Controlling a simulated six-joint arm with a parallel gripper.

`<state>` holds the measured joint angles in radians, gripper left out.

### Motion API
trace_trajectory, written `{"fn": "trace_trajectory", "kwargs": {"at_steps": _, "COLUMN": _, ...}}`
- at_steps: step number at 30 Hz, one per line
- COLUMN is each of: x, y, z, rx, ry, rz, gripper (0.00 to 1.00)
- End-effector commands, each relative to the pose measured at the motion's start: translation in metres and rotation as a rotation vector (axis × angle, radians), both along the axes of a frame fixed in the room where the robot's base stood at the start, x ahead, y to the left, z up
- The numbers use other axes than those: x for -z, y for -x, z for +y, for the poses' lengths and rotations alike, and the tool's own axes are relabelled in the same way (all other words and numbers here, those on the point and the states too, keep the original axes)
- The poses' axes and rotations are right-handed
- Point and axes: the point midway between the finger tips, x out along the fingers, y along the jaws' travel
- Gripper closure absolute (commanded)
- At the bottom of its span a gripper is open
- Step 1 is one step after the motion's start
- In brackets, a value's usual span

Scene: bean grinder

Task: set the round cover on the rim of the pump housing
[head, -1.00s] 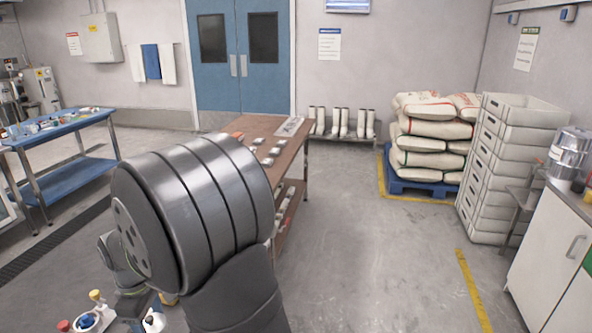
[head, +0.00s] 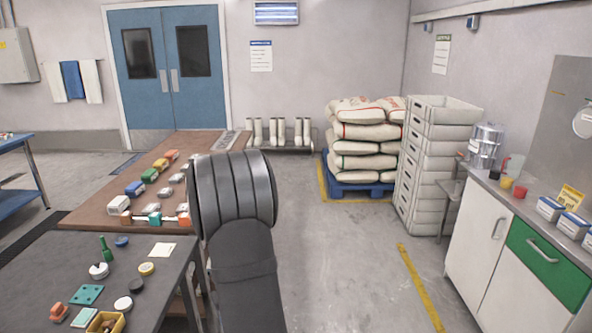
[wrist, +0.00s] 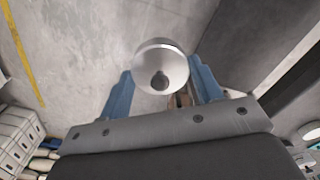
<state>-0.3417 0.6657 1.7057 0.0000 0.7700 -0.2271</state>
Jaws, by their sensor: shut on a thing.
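In the wrist view my gripper (wrist: 164,82) is shut on a round, silvery metal cover (wrist: 160,52), held between its two blue fingers. The cover's face has a dark round spot near its lower edge. Only bare floor and wall show behind it, so it is held up clear of any surface. In the head view my arm fills the middle, and the gripper and cover are not seen there. I cannot make out the pump housing for certain in either view.
A dark bench (head: 75,250) at lower left holds a green bottle (head: 107,249), small discs and a yellow bin (head: 106,322). A brown table (head: 125,178) with colored blocks stands behind it. Stacked crates (head: 433,165) and a white cabinet (head: 478,228) stand right. The middle floor is clear.

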Motion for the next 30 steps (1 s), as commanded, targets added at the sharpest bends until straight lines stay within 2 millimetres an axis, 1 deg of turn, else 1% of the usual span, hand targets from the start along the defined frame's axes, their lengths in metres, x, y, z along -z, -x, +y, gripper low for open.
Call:
{"fn": "trace_trajectory", "kwargs": {"at_steps": 1, "x": 0.007, "y": -0.006, "z": -0.023, "rx": 0.073, "ry": 0.001, "rz": 0.003, "gripper": 0.66}}
{"fn": "trace_trajectory", "kwargs": {"at_steps": 6, "x": 0.028, "y": -0.019, "z": -0.086, "rx": 0.293, "ry": 0.001, "rz": 0.003, "gripper": 0.66}}
{"fn": "trace_trajectory", "kwargs": {"at_steps": 9, "x": 0.038, "y": -0.022, "z": -0.117, "rx": 0.400, "ry": 0.000, "rz": 0.002, "gripper": 0.66}}
{"fn": "trace_trajectory", "kwargs": {"at_steps": 12, "x": 0.046, "y": -0.023, "z": -0.141, "rx": 0.482, "ry": 0.000, "rz": 0.002, "gripper": 0.66}}
{"fn": "trace_trajectory", "kwargs": {"at_steps": 15, "x": 0.051, "y": -0.023, "z": -0.156, "rx": 0.536, "ry": 0.000, "rz": 0.001, "gripper": 0.66}}
{"fn": "trace_trajectory", "kwargs": {"at_steps": 18, "x": 0.053, "y": -0.023, "z": -0.164, "rx": 0.563, "ry": 0.000, "rz": 0.000, "gripper": 0.66}}
{"fn": "trace_trajectory", "kwargs": {"at_steps": 22, "x": 0.054, "y": -0.023, "z": -0.166, "rx": 0.573, "ry": 0.000, "rz": 0.000, "gripper": 0.66}}
{"fn": "trace_trajectory", "kwargs": {"at_steps": 30, "x": 0.053, "y": -0.024, "z": -0.164, "rx": 0.566, "ry": 0.000, "rz": 0.000, "gripper": 0.66}}
